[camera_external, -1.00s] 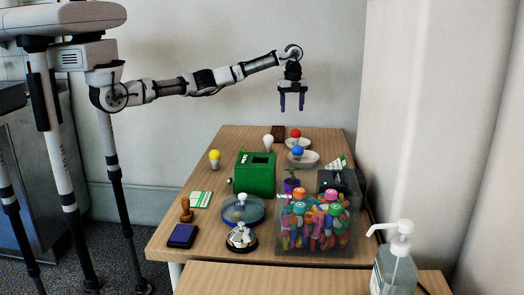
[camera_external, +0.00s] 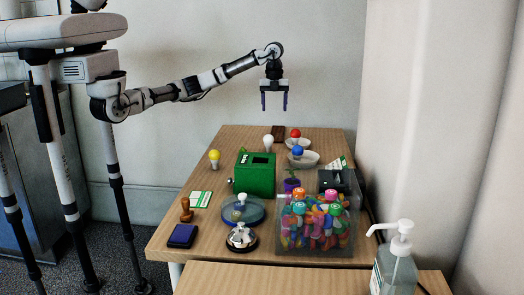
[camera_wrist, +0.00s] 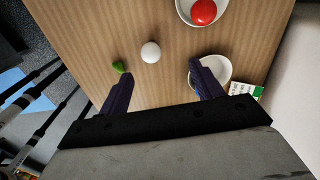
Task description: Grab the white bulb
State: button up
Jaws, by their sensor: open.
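The white bulb (camera_external: 268,141) stands upright on the wooden table, behind the green box. In the wrist view the white bulb (camera_wrist: 151,52) shows as a round white top, beyond the fingertips and between their lines. My gripper (camera_external: 274,104) is open and empty, pointing down in the air well above the white bulb. Its two dark fingers (camera_wrist: 160,72) are spread apart in the wrist view. The bulb's base is hidden there.
A red ball (camera_external: 295,133) and a blue ball (camera_external: 298,151) sit in pale bowls right of the bulb. A small green thing (camera_wrist: 119,67) lies near the left finger.

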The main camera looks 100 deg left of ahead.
aim_at(269, 139)
jog(key=shift+m, duration=0.4)
jog(key=f, duration=0.3)
jog(key=s+f, duration=0.1)
jog(key=f, duration=0.2)
jog(key=s+d+f, duration=0.1)
jog(key=f, duration=0.2)
jog(key=shift+b, duration=0.35)
jog(key=shift+d+f+p, duration=0.2)
jog(key=shift+f+p, duration=0.05)
jog(key=shift+f, duration=1.05)
jog(key=shift+d+f+p, duration=0.15)
jog(key=shift+f+p, duration=0.05)
jog(key=shift+f, duration=1.1)
jog(key=c, duration=0.9)
